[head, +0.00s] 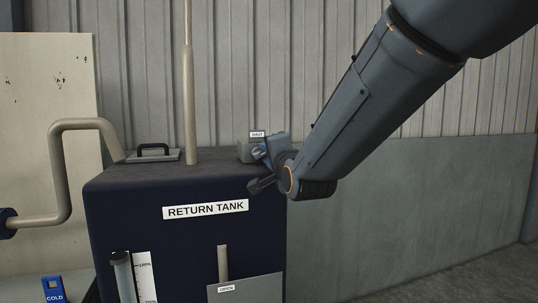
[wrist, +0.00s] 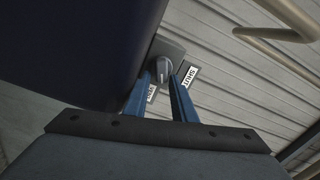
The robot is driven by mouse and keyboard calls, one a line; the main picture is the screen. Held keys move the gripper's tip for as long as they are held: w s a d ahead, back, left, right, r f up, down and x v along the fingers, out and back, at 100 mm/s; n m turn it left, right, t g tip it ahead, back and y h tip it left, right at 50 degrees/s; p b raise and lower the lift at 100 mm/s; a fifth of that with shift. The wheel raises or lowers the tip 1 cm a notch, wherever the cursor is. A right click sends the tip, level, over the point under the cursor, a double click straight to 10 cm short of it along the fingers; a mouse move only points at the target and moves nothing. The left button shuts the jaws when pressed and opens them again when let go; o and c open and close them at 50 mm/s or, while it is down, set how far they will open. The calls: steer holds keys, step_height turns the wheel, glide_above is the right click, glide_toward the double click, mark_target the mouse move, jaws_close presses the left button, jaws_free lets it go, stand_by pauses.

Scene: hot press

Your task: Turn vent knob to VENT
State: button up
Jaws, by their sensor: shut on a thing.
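The vent knob (wrist: 161,68) is a small round grey knob with a raised grip bar, on a grey plate in the wrist view. My gripper (wrist: 160,78) has its two blue fingers on either side of the knob, shut on it. A white SHUT label (wrist: 190,74) lies right of the knob. A second label (wrist: 152,93) sits below left, partly covered by a finger and hard to read. I cannot tell exactly which label the knob points to. In the head view my gripper (head: 262,165) is at the grey vent box (head: 246,150), hiding the knob.
The dark blue return tank (head: 150,235) stands below the vent box. A pipe (head: 188,110) rises from its top, and a hatch with a black handle (head: 153,150) is to the left. A corrugated wall (head: 250,60) is behind. A grey panel (head: 400,220) is at right.

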mark_target(265, 154)
steer(key=shift+s+a+f, duration=0.15)
steer(key=shift+a, duration=0.15)
steer(key=o, duration=0.8)
steer(key=shift+d, duration=0.1)
steer(key=shift+s+f, duration=0.15)
steer(key=shift+s, duration=0.2)
steer(key=shift+s+d+r, duration=0.15)
steer(key=shift+s+r, duration=0.05)
steer(key=shift+s, duration=0.75)
steer(key=shift+s+d, duration=0.6)
steer(key=shift+s, duration=0.25)
steer(key=shift+p+v, duration=0.5)
steer(key=shift+v, duration=1.6)
